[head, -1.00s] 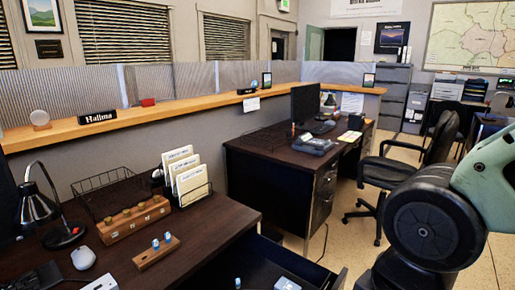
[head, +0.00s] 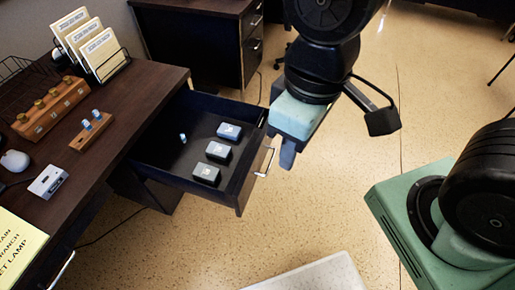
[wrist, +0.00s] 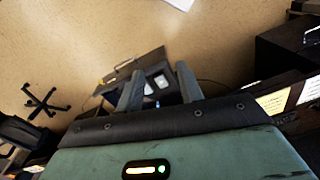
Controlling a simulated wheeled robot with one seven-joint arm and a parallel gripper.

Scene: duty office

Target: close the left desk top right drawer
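The left desk (head: 110,150) has its top right drawer (head: 160,155) pulled well out. The drawer's front panel faces right and carries a pale metal handle (head: 266,162). Inside lie three small boxes (head: 218,151) and a small blue-and-white cylinder (head: 183,138). My gripper (head: 287,158) hangs just beyond the drawer's front, near its far corner; contact cannot be told. In the wrist view my gripper (wrist: 160,85) has its two fingers apart with nothing held, and the open drawer (wrist: 155,70) shows between and beyond them.
On the desk top are a wooden block with knobs (head: 50,108), a file rack (head: 95,45), a mouse (head: 14,162) and a yellow sheet (head: 18,250). A second desk (head: 200,40) stands behind. The floor (head: 290,215) right of the drawer is mostly clear.

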